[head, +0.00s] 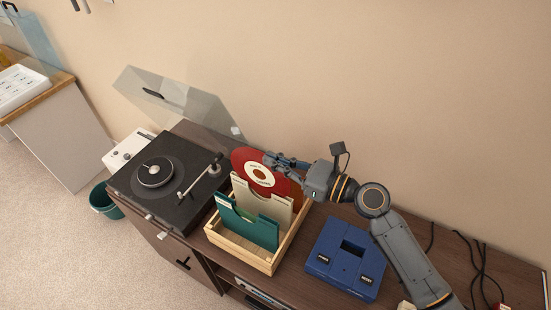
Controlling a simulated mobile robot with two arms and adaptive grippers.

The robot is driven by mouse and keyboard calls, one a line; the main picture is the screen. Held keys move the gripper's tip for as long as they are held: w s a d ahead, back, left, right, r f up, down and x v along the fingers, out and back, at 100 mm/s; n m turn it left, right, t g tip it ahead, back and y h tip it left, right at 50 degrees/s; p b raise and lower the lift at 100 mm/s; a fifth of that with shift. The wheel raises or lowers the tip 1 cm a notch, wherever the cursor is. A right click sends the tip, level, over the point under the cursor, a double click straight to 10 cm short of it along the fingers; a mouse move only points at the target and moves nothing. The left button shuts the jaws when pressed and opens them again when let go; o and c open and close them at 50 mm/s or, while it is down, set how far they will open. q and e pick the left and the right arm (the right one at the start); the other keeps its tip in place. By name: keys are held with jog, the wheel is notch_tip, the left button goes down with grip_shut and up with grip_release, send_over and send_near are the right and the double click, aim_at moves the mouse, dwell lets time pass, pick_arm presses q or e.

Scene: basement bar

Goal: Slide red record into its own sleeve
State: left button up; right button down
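The red record (241,158), with a cream label, stands upright at the back of the wooden crate (238,257), its top above the sleeves. A darker red piece (297,194), perhaps a red sleeve, shows at the record's lower right. A cream sleeve (262,202) and a teal sleeve (247,228) stand in front and hide the record's lower part. My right gripper (273,160) is at the record's upper right edge and looks shut on it. How far the record sits inside a sleeve is hidden. My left gripper is out of view.
A turntable (140,190) with its clear lid (180,100) raised stands left of the crate. A blue box (345,258) sits to the right, under my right arm. Black cables (480,268) lie at the cabinet's right. A green bin (104,201) is on the floor.

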aim_at(283, 179)
jog(key=shift+f, duration=0.5)
dwell(0.8)
jog(key=shift+f, duration=0.25)
jog(key=shift+f+b, duration=0.25)
jog(key=shift+b, duration=0.05)
jog(key=shift+f, duration=0.5)
dwell(1.0)
jog(key=shift+f+b, duration=0.3)
jog(key=shift+b, duration=0.1)
jog(key=shift+f, duration=0.15)
jog(key=shift+f+b, duration=0.35)
jog(key=shift+f, duration=0.35)
dwell(0.6)
